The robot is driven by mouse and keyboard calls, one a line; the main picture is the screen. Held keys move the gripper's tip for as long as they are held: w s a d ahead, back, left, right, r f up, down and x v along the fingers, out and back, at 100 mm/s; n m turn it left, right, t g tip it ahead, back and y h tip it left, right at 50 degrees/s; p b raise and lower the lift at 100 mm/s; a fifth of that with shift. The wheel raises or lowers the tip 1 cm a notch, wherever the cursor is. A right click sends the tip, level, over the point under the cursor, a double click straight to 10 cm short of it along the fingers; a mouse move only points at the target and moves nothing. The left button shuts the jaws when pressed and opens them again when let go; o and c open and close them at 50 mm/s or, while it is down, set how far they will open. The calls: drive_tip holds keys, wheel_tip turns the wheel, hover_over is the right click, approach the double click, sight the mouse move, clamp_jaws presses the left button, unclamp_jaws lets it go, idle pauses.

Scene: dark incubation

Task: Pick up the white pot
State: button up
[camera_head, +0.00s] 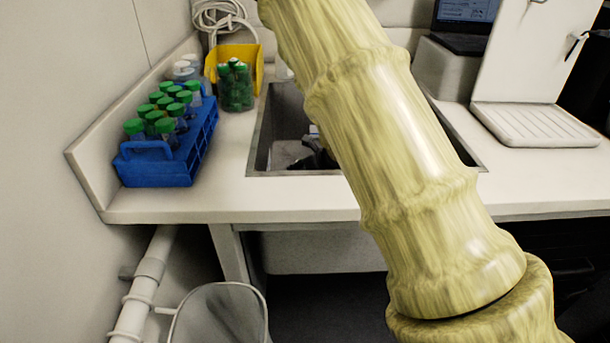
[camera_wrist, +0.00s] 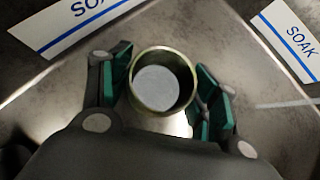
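A round pot (camera_wrist: 163,106) shows in the wrist view, seen from above with its open mouth facing me. Its rim looks brassy and the round surface inside is pale white. My gripper (camera_wrist: 165,80) has its teal-padded fingers on either side of the pot, left and right. Whether the pads press on the wall or stand just clear of it cannot be told. The pot's lower part is hidden. In the head view my arm covers the middle and right of the sink, and the pot cannot be made out there.
The sink (camera_head: 257,150) is set into a white counter. White "SOAK" labels (camera_wrist: 75,22) lie near the pot. A blue rack (camera_head: 155,172) of green-capped tubes and a yellow bin (camera_head: 257,68) stand left. A ribbed white tray (camera_head: 535,125) lies right.

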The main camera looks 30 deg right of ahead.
drive_tip(key=c, duration=0.6)
drive_tip(key=shift+o, duration=0.2)
drive_tip(key=shift+r, duration=0.1)
wheel_tip(320, 180, up, 10)
drive_tip(key=p, duration=0.1)
